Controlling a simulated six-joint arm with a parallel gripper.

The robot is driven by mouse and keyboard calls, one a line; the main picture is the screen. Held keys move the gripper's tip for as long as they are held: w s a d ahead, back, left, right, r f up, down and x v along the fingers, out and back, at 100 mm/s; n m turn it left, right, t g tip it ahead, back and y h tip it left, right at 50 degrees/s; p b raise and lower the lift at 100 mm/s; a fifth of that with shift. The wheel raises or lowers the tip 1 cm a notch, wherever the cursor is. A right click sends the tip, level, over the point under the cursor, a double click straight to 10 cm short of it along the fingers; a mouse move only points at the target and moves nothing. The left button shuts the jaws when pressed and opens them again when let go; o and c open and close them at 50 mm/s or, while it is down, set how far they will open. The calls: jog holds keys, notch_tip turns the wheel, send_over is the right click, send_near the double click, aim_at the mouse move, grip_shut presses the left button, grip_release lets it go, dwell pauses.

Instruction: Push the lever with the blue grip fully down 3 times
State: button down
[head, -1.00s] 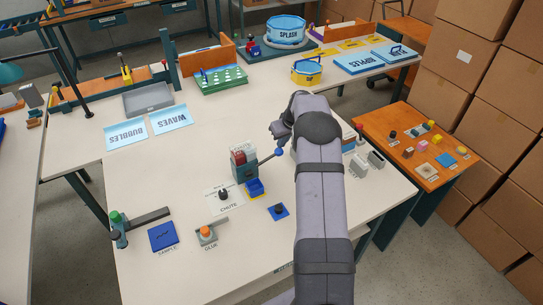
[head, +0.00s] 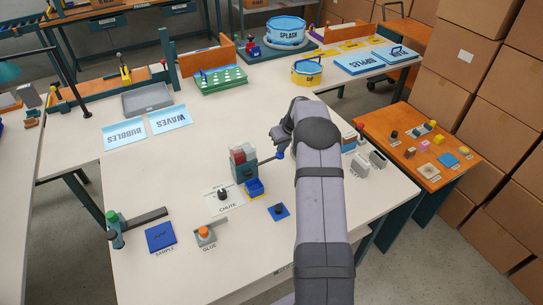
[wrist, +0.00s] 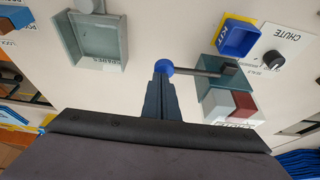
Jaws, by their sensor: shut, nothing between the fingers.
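The lever's blue ball grip (head: 281,155) sits at the end of a dark rod (head: 268,159). The rod sticks out to the right of a teal box (head: 238,173) with a clear and a red block on top, tilted slightly upward. My gripper (head: 280,147) is above the grip and partly hidden by my arm. In the wrist view, my shut, empty fingers (wrist: 161,76) reach the near edge of the blue grip (wrist: 164,67) and seem to touch it. The contact is too small to be sure of.
A blue and yellow bin (head: 254,188) stands in front of the teal box. A black knob (head: 222,195) is on the chute label to its left. A grey tray (wrist: 91,39) shows left of the fingers in the wrist view.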

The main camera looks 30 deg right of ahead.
jog(key=shift+f+b, duration=1.15)
jog(key=shift+f, duration=0.45)
jog(key=shift+r+p, duration=2.15)
jog(key=shift+r, duration=1.85)
notch_tip(320, 180, up, 5)
jog(key=p, duration=0.4)
jog(key=shift+r+p, duration=0.2)
jog(key=shift+p, duration=0.2)
jog(key=shift+f, duration=0.15)
